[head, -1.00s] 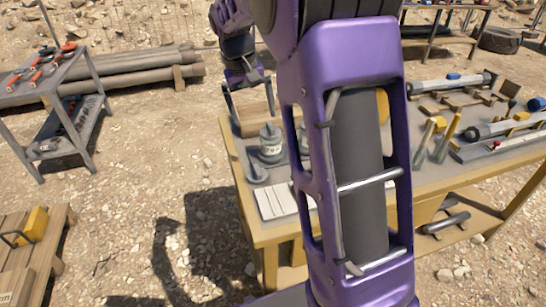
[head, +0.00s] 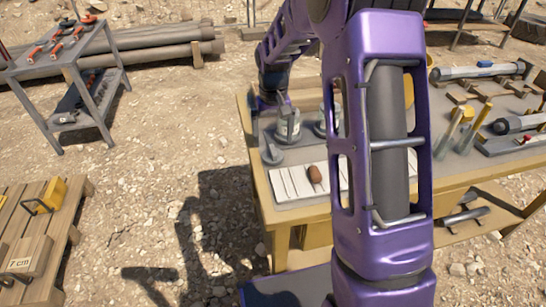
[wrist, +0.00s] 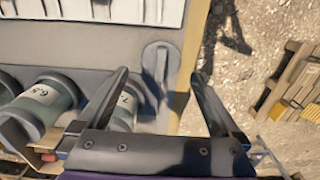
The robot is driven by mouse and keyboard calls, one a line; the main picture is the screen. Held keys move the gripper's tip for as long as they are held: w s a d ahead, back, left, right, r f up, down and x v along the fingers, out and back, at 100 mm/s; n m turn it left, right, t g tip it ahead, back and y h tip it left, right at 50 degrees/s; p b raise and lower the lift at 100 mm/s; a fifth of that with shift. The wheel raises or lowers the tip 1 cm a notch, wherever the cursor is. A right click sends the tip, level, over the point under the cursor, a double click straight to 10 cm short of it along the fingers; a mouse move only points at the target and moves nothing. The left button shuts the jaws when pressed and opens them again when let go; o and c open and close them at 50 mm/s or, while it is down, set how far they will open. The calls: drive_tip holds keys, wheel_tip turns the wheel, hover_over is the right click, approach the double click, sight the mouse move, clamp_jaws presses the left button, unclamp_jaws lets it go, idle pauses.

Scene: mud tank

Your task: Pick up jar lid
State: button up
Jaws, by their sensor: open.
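The jar lid (wrist: 155,62) is a grey disc with a raised bar across it. Contact cannot be told. In the head view my gripper (head: 282,100) is low over the table's left end, partly hidden by my arm. Labelled jars (wrist: 45,97) stand left of the lid; one is partly behind the left finger.
A white slatted board (head: 290,184) with a brown item (head: 315,174) lies near the lid. The table (head: 263,205) also holds tools at right. A grey tool cart (head: 65,70) and a wooden pallet (head: 55,225) stand left, with open ground between.

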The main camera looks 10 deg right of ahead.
sight(273, 150)
drive_tip(key=shift+f+b, duration=0.35)
drive_tip(key=shift+f, duration=2.45)
drive_tip(key=shift+c, duration=0.3)
drive_tip(key=shift+r, duration=0.1)
drive_tip(key=c, duration=1.1)
